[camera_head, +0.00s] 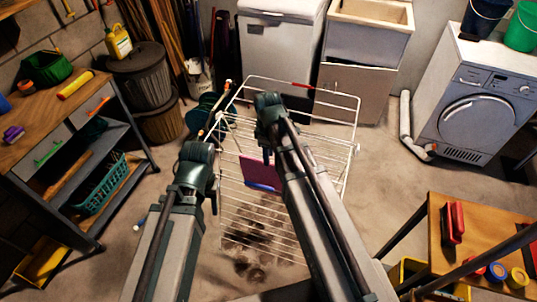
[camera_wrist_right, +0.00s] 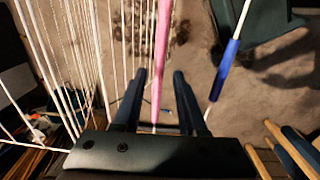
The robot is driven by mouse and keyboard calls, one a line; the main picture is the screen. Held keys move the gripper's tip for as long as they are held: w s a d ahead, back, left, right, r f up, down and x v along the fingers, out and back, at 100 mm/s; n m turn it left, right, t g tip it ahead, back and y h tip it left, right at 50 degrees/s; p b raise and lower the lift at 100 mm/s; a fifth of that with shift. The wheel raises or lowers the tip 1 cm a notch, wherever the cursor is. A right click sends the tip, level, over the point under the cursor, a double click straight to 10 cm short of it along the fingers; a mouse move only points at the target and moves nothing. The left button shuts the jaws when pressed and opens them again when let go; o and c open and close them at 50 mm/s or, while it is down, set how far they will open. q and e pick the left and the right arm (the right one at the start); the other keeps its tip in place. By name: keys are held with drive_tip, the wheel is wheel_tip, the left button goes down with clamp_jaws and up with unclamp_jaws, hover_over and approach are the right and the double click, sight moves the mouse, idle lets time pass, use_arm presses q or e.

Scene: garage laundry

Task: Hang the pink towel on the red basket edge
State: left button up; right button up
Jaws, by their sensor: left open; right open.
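The pink towel (camera_head: 258,171) hangs on the white wire drying rack (camera_head: 240,205), left of my right forearm in the head view. A blue strip shows at its lower edge. In the right wrist view the towel (camera_wrist_right: 162,45) appears edge-on as a narrow pink strip between the fingers of my right gripper (camera_wrist_right: 158,76). That gripper is open, with gaps beside the towel. My left gripper (camera_head: 198,153) is open at the rack's left side, apart from the towel; its fingers are mostly hidden. I cannot make out a red basket in either view.
A workbench with shelves and a teal basket (camera_head: 101,184) stands at left. A washing machine (camera_head: 474,105) is at right. A wooden table (camera_head: 480,210) with a red object (camera_head: 453,221) is at lower right. Floor between rack and washer is clear.

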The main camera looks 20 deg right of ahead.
drive_tip(key=shift+f+b, duration=2.2)
drive_tip(key=shift+f, duration=0.45)
drive_tip(key=shift+c, duration=0.3)
clamp_jaws()
drive_tip(key=shift+r, duration=0.15)
wheel_tip(320, 180, up, 9)
drive_tip(key=p, duration=0.9)
drive_tip(key=shift+w, duration=0.1)
